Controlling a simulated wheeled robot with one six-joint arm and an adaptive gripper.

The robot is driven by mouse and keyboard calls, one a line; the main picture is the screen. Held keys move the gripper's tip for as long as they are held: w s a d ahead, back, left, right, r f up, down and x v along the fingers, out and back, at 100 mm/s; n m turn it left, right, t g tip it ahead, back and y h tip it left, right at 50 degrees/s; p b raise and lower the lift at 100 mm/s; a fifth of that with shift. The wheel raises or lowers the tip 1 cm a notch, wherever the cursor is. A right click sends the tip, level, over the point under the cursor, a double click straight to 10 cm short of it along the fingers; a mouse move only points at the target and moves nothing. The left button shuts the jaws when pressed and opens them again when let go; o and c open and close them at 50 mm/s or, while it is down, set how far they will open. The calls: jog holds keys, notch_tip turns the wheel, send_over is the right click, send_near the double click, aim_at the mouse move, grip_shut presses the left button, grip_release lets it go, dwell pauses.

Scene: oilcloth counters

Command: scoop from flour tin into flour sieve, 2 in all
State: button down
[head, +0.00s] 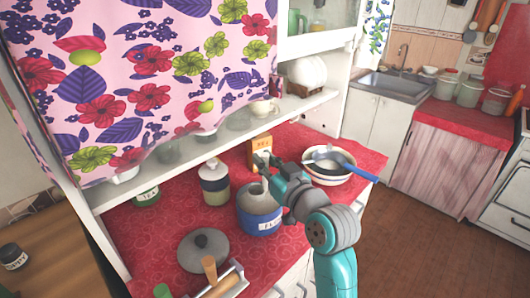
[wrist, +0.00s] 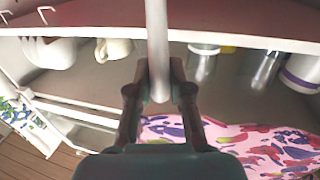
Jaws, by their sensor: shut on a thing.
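The blue flour tin (head: 260,222) stands open on the red counter, with pale contents at its mouth. My gripper (head: 264,164) is above the tin. In the wrist view my gripper (wrist: 160,92) is shut on a pale grey rod-like handle (wrist: 157,35), which I take to be the scoop's. In the head view a grey part of the scoop (head: 265,184) shows under the fingers at the tin's mouth; its bowl cannot be made out. The flour sieve, with a blue handle (head: 358,171), rests on a white bowl (head: 329,179) right of the tin.
An orange box (head: 260,150) stands behind my gripper. A cream jar (head: 214,186) is left of the tin. A grey lid (head: 204,250) lies in front left, near a wooden rolling pin (head: 222,288). A shelf (head: 210,140) with crockery and a flowered curtain (head: 150,70) overhang the counter.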

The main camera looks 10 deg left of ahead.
jog(key=shift+f, duration=2.8)
jog(key=shift+r, duration=4.3)
jog(key=shift+d, duration=0.1)
